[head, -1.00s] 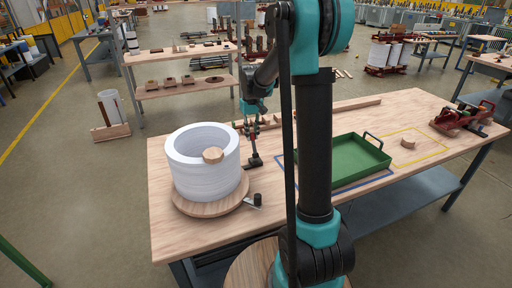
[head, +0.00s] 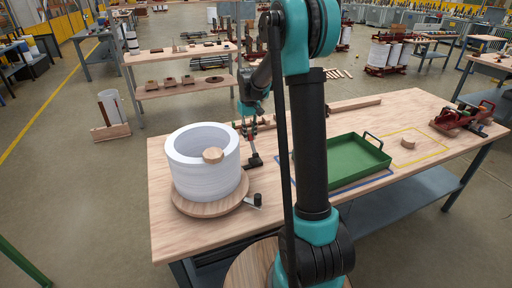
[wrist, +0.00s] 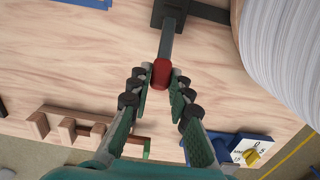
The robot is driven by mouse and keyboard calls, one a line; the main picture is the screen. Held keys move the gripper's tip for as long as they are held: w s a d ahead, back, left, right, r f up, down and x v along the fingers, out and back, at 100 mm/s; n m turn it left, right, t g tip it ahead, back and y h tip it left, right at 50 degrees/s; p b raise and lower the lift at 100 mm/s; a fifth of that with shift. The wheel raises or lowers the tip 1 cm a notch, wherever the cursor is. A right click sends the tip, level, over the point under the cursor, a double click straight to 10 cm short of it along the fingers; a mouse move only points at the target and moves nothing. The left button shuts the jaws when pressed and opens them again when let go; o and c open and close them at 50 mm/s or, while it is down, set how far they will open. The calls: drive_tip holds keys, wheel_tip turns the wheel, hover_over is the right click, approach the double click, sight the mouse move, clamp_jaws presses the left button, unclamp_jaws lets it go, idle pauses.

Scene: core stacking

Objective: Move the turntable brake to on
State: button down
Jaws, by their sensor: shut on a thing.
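The brake lever (wrist: 167,45) is a dark bar with a red tip (wrist: 161,73), rising from a black base (wrist: 170,14). In the head view, the base (head: 254,161) stands on the table just right of the turntable (head: 208,207). My gripper (wrist: 158,80) is shut on the red tip, one finger on each side. In the head view my gripper (head: 247,128) is small and partly lost against the lever. No on or off marking is readable.
A green tray (head: 345,172) stands to the right, with red clamps (head: 455,120) beyond.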

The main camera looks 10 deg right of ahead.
drive_tip(key=shift+w+a+f, duration=0.15)
drive_tip(key=shift+w+f, duration=0.45)
drive_tip(key=shift+f, duration=0.05)
drive_tip(key=shift+w+f, duration=0.35)
drive_tip(key=shift+f, duration=0.25)
drive_tip(key=c, duration=1.3)
unclamp_jaws()
drive_tip(key=shift+f, duration=0.1)
wheel_tip(320, 180, up, 12)
drive_tip(key=shift+w, duration=0.15)
